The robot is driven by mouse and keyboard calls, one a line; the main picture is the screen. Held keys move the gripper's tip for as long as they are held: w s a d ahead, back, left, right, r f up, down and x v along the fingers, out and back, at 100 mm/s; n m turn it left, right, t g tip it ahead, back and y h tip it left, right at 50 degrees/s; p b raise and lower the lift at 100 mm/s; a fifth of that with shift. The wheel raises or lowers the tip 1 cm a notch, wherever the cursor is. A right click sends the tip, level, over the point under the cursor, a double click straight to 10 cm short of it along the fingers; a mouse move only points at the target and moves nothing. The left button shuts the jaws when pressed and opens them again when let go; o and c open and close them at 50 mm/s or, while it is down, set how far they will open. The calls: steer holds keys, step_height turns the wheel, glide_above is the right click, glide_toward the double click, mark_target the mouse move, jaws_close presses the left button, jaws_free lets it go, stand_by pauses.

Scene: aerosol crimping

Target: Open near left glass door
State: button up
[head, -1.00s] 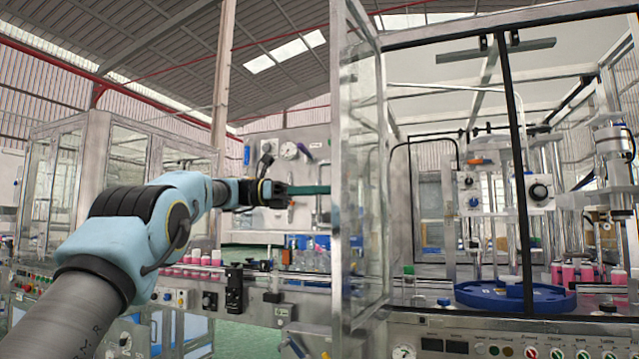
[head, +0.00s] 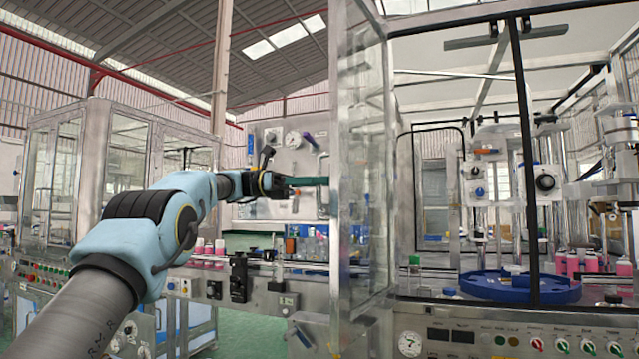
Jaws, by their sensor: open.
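The glass door (head: 364,170) has a metal frame and stands swung outward from the left side of the machine enclosure, seen at a steep angle. The enclosure's front to its right is framed in metal with a black upright bar (head: 524,150) across it. My gripper (head: 322,181) is left of the door, at the end of my blue and grey arm. Its jaws are open, with the green-tipped fingers pointing right toward the door's outer edge. The picture does not show clearly whether the fingers touch the door.
Inside the enclosure is a blue round turntable (head: 520,290) with pink bottles (head: 574,264) to its right. A control panel (head: 500,338) with buttons runs below. A conveyor (head: 255,285) with bottles passes behind my arm. Another glass enclosure (head: 120,165) stands at left.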

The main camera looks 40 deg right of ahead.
steer(key=p+v, duration=0.6)
steer(key=v, duration=0.4)
steer(key=shift+w+a, duration=0.25)
steer(key=shift+w, duration=0.05)
stand_by(0.4)
